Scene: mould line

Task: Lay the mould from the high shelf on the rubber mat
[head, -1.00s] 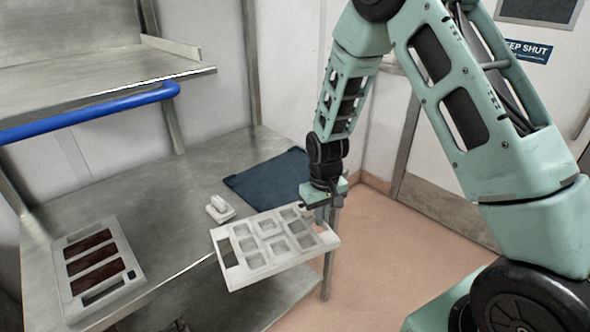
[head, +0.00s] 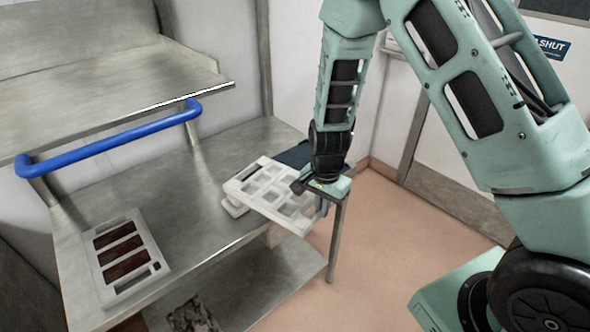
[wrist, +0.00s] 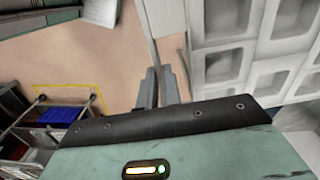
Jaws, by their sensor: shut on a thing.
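My gripper (head: 320,205) is shut on the right-hand edge of a white mould (head: 247,190) with several empty square cavities. The mould is held in the air, roughly flat, over the front edge of the steel table. The gripper's fingers (wrist: 163,86) also show in the wrist view, with the mould (wrist: 238,70) filling the right side. The dark blue rubber mat (head: 292,156) lies on the table behind the mould, partly hidden by the mould and my arm. The visible part of the high shelf (head: 120,85) is bare.
A mould with brown-filled bars (head: 146,247) lies on the table at left. A small white object (head: 235,208) sits under the mould's left end. A blue rail (head: 110,140) runs along the shelf front. A cart with a blue crate (wrist: 66,115) stands on the floor.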

